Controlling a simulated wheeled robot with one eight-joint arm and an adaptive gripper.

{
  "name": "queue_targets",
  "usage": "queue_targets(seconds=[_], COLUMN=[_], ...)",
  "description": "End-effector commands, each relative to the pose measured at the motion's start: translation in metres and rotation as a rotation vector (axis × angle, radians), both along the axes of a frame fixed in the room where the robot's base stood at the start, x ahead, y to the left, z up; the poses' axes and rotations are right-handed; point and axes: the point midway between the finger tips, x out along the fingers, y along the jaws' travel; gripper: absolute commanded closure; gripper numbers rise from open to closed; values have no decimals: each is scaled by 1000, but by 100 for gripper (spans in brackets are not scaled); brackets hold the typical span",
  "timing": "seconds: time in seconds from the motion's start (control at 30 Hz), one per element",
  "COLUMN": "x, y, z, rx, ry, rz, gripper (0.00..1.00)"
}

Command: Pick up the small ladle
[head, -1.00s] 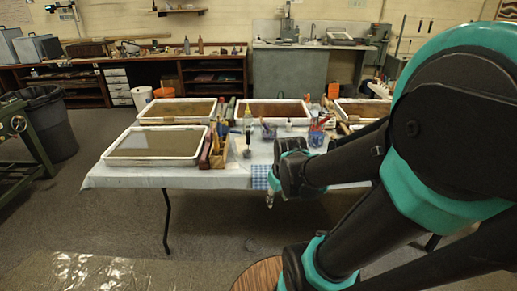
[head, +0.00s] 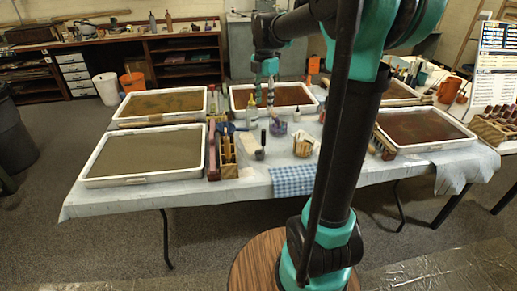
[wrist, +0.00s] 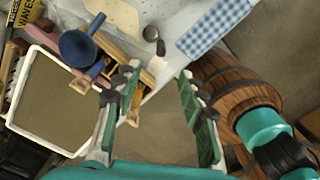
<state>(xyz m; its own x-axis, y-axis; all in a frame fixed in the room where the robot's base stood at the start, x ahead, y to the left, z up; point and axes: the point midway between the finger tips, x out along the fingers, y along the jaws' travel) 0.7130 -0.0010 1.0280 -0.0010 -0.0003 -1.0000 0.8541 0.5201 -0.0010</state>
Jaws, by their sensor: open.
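A small dark cup-shaped piece with an upright dark handle, apparently the small ladle (head: 260,154), stands on the cloth-covered table right of a wooden tool rack. In the wrist view the small ladle (wrist: 151,33) shows from above near the top centre, with a dark handle end beside it. My gripper (head: 269,97) is above the table at the back middle in the head view. In the wrist view my gripper (wrist: 160,73) has its fingers spread with nothing between them. The ladle lies beyond the fingertips, apart from them.
The wooden rack (head: 229,170), a white bottle (head: 252,118), a purple cup (head: 278,128) and a jar of brushes (head: 303,146) stand close by. White-rimmed trays (head: 142,181) lie around. A blue checked cloth (head: 293,181) hangs at the front edge.

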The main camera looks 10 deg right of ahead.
Motion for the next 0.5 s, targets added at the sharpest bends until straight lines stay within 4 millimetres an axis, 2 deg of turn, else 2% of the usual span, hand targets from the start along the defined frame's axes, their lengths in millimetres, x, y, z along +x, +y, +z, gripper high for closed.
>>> queue_targets(seconds=[0.5], x=[-1], y=[0], z=[-96], rx=[1], ry=[-1], rz=[-1], gripper=[59])
